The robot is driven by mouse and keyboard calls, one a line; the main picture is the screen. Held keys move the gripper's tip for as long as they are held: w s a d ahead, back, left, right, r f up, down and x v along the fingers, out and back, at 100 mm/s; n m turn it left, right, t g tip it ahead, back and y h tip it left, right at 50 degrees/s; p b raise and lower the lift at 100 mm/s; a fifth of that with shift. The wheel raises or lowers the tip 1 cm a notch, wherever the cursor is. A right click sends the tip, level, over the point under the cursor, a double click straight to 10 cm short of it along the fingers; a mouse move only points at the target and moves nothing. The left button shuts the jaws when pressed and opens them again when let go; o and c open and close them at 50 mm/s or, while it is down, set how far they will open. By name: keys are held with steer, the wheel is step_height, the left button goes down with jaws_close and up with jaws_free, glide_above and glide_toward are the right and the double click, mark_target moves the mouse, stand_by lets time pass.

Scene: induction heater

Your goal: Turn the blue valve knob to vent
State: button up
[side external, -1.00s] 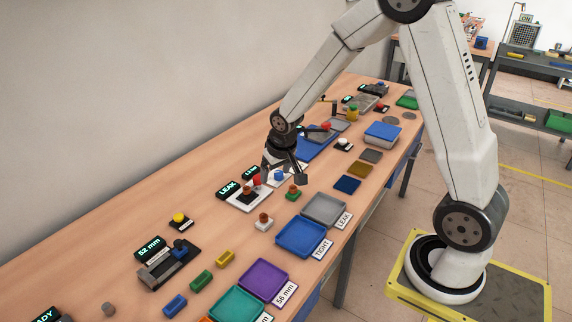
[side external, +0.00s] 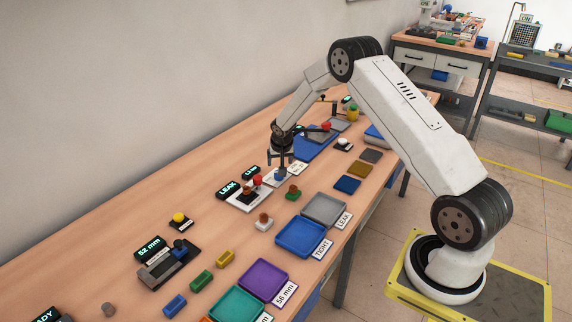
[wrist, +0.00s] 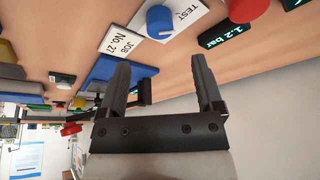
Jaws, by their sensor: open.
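The blue valve knob (side external: 279,175) stands on a white plate just below my gripper (side external: 281,161) in the side external view. In the wrist view the blue knob (wrist: 160,20) sits on a white plate marked TEST (wrist: 188,16). It lies beyond the fingertips, roughly in line with the gap between them. My gripper (wrist: 160,68) is open with nothing between its fingers. A gap shows between the fingertips and the knob in the wrist view. The vent marking cannot be read.
A red knob (wrist: 246,8) and a 1.2 bar display (wrist: 224,37) are close by. A JOB No. 27 card (wrist: 122,41) lies near the knob. A brown-topped part (side external: 248,194) stands by the LEAK display (side external: 228,189). A blue tray (side external: 300,238) is nearer the front.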

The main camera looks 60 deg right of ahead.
steer(key=shift+x, duration=3.9)
jaws_close()
